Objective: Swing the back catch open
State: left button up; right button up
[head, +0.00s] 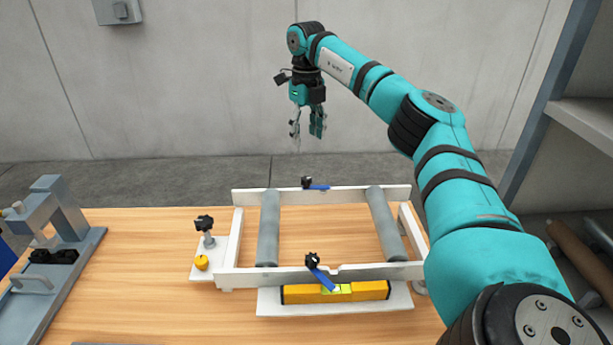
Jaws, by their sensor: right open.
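The back catch (318,187) is a small blue lever with a black knob at its left end. It lies along the top of the back rail of a white frame, pointing right. A front catch (321,277) of the same kind sits on the front rail, its blue lever slanting down to the right. My right gripper (307,133) hangs pointing down, open and empty, in the air above the back rail and apart from the back catch. My left gripper is not in view.
The white frame (340,270) holds two grey rollers (268,228) and (386,224) on a wooden table (130,270). A yellow level (335,292) lies in front. A black knob (204,223) and a yellow knob (201,262) stand left. A grey fixture (60,235) is at far left.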

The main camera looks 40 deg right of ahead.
aim_at(306, 178)
notch_tip(306, 178, down, 13)
jog(key=shift+f+p, duration=0.1)
jog(key=shift+p, duration=1.05)
grip_shut()
jog(key=shift+n, duration=0.4)
jog(key=n, duration=0.4)
jog(key=shift+d+p, duration=0.1)
jog(key=shift+p, duration=0.25)
jog(key=n, duration=0.6)
jog(key=shift+w+r, duration=0.1)
jog(key=shift+r, duration=0.1)
jog(key=shift+n, duration=0.3)
